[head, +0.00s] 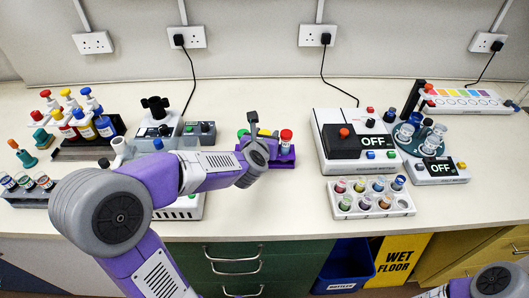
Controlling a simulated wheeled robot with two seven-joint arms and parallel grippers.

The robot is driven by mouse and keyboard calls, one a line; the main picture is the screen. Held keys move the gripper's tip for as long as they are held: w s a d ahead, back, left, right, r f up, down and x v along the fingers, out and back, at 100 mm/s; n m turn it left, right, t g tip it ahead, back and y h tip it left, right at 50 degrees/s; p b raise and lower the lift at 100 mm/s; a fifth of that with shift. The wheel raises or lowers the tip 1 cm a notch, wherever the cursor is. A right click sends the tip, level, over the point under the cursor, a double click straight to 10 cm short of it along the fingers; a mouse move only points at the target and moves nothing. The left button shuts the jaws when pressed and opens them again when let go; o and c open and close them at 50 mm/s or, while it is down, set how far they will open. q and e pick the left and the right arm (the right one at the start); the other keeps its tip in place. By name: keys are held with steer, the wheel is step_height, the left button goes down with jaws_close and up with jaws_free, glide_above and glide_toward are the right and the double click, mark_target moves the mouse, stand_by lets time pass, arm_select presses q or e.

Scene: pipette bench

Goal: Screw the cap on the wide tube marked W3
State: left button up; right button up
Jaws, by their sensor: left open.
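My left gripper (252,119) is over the purple rack (290,160) near the middle of the bench, its dark finger pointing toward the wall. It is open, and I see nothing held in it. The rack holds tubes with coloured tops, among them a red-topped tube (286,138) on the right. A green top (242,133) and a yellow top (264,132) show around the gripper. My wrist hides part of the rack. No W3 mark is readable, so I cannot tell which tube or cap it names. My right gripper is out of view; only part of that arm shows at bottom right.
A white device with a dark block (342,141) and an OFF display stands right of the rack. A white rack of small vials (343,213) is in front of it. A round tube holder (408,148) is farther right. Coloured bottles (83,125) stand left. Clear bench lies behind the purple rack.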

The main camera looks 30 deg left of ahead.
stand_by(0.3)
arm_select(q)
jaws_close()
stand_by(0.4)
step_height(320, 180, up, 18)
steer(key=p, duration=1)
steer(key=shift+p, duration=0.35)
steer(key=shift+c, duration=2.4)
jaws_free()
jaws_close()
